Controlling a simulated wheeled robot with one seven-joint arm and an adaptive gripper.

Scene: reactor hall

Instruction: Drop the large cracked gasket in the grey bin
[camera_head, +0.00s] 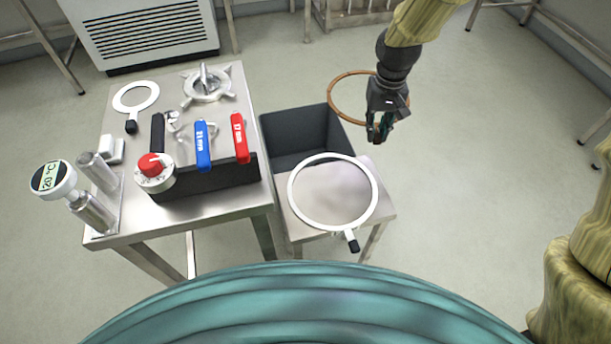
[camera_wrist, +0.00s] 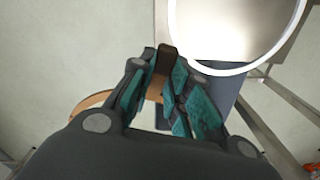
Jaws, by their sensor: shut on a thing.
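A large, thin orange-brown ring, the gasket (camera_head: 333,101), is held in the air to the right of the grey bin. My gripper (camera_head: 380,130) is shut on its near right side. In the wrist view my gripper (camera_wrist: 164,75) has its teal-padded fingers close together, with a brown piece of the gasket (camera_wrist: 167,60) between them. The gasket's arc (camera_wrist: 92,103) also shows behind the fingers. I cannot make out a crack.
A large white ring (camera_head: 292,205) with a black tab lies on the small steel table (camera_head: 385,210), overlapping the bin's near side in view. The left steel table (camera_head: 220,203) holds a smaller white ring (camera_head: 117,100), blue and red handles, and a gauge. Floor at right is clear.

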